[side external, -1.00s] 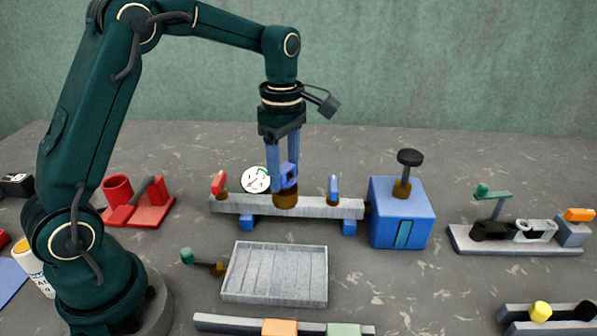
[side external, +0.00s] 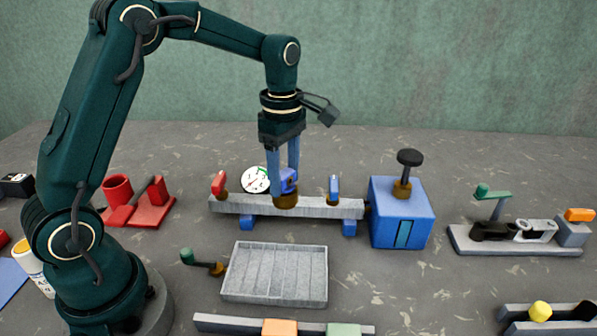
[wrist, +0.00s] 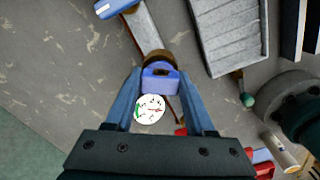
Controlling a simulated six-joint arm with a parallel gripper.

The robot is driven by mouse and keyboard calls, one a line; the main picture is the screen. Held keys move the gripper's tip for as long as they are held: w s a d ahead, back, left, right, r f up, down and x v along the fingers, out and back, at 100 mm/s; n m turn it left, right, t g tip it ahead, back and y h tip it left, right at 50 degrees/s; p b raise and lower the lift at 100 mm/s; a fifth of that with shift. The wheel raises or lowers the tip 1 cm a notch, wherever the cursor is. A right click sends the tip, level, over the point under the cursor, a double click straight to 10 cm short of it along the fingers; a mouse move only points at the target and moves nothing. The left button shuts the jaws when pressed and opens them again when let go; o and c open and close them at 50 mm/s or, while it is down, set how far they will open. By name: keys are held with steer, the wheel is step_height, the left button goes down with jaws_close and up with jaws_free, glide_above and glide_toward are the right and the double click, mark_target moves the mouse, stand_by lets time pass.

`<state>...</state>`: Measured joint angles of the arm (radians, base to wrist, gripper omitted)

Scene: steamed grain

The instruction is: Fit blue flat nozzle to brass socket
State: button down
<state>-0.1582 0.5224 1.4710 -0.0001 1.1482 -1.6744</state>
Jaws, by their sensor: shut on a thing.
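The blue flat nozzle (side external: 289,182) is held upright in my gripper (side external: 285,180), which is shut on it. It also shows between the fingers in the wrist view (wrist: 160,82). The brass socket (side external: 285,201) is a round collar at the middle of the grey rail. The nozzle's lower end is at the socket's top. A finger and the socket wall hide part of it, so I cannot tell how deep it sits. In the wrist view the socket (wrist: 153,57) shows just beyond the nozzle.
The grey rail (side external: 315,207) also carries a red nozzle (side external: 218,183) at left and another blue nozzle (side external: 333,188) at right. A white dial gauge (side external: 256,180) stands close behind. A blue box (side external: 400,225) with a black knob adjoins the right end. A grey ribbed tray (side external: 275,299) lies in front.

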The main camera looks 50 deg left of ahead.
mark_target(285, 173)
steer(key=shift+c, duration=0.9)
jaws_free()
steer(key=shift+r, duration=0.1)
steer(key=shift+r, duration=2.5)
